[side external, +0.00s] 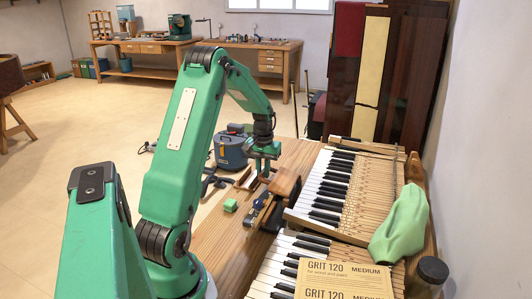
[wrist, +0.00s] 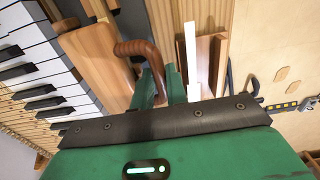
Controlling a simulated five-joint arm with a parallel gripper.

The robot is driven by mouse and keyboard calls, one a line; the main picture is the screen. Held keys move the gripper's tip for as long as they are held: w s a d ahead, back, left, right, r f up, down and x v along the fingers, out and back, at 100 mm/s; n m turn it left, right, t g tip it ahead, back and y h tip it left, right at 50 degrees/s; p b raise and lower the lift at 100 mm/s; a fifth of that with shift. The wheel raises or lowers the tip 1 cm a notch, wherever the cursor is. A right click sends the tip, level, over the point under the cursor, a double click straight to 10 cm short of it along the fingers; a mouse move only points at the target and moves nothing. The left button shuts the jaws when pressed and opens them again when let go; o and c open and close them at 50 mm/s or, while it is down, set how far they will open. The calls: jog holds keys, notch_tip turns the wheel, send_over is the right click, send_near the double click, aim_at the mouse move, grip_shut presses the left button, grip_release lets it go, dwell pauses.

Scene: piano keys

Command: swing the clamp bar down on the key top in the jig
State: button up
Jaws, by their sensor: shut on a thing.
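My gripper (side external: 265,168) is low over the bench beside the piano keys in the side view. In the wrist view its green fingers (wrist: 160,86) are closed around the end of a brown curved handle (wrist: 128,47), which seems to belong to the clamp bar. The handle bends over beside a flat wooden block (wrist: 95,62), which also shows in the side view (side external: 286,182). A narrow white strip (wrist: 190,52), perhaps a key top, stands among wooden pieces right of the fingers. The handle's tip is partly hidden by the fingers, and where the bar meets the jig is unclear.
The piano keyboard (side external: 318,192) runs along the right of the bench. A blue-grey box (side external: 231,152) stands behind my gripper, and a small green block (side external: 230,205) lies in front.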

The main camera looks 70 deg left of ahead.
jog(key=shift+s+a+f, duration=0.15)
jog(key=shift+f, duration=0.65)
jog(key=o, duration=0.7)
jog(key=shift+r, duration=3)
